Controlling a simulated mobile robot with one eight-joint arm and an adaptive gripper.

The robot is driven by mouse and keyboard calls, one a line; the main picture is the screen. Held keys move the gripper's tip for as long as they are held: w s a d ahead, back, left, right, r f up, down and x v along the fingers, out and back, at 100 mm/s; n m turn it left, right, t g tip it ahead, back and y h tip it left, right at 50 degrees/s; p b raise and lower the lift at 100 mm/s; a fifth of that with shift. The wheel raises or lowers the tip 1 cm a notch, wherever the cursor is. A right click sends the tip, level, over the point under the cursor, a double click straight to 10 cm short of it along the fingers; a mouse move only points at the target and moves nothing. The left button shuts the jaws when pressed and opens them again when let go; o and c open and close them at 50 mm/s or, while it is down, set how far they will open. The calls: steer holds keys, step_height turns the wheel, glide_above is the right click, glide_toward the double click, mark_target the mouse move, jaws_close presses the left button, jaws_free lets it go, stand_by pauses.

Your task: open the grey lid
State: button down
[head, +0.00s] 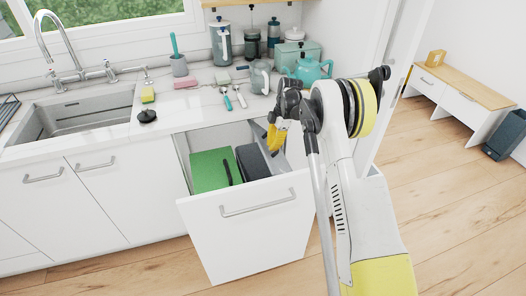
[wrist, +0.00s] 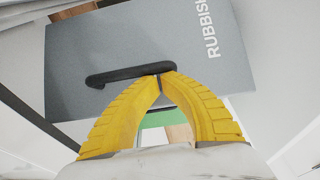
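The grey lid (wrist: 120,45) fills much of the wrist view. It has white RUBBISH lettering at the right and a black handle (wrist: 120,75). In the head view the grey lid (head: 255,162) is in the pulled-out drawer, right of a green lid (head: 209,171). My gripper (wrist: 160,75) has yellow fingers that curve together, tips meeting at the right part of the black handle. The fingers close along the handle's length, and I see no clear grip across it. In the head view my gripper (head: 276,138) is just above the grey lid's far right side.
The open drawer (head: 250,222) juts out from the counter. A sink (head: 75,118) is at the left. A white door (head: 402,75) stands behind my arm.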

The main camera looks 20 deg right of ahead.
steer(key=d+r+p, duration=0.1)
steer(key=d+r, duration=0.1)
steer(key=d, duration=0.5)
steer(key=shift+d, duration=0.35)
steer(key=shift+r, duration=0.1)
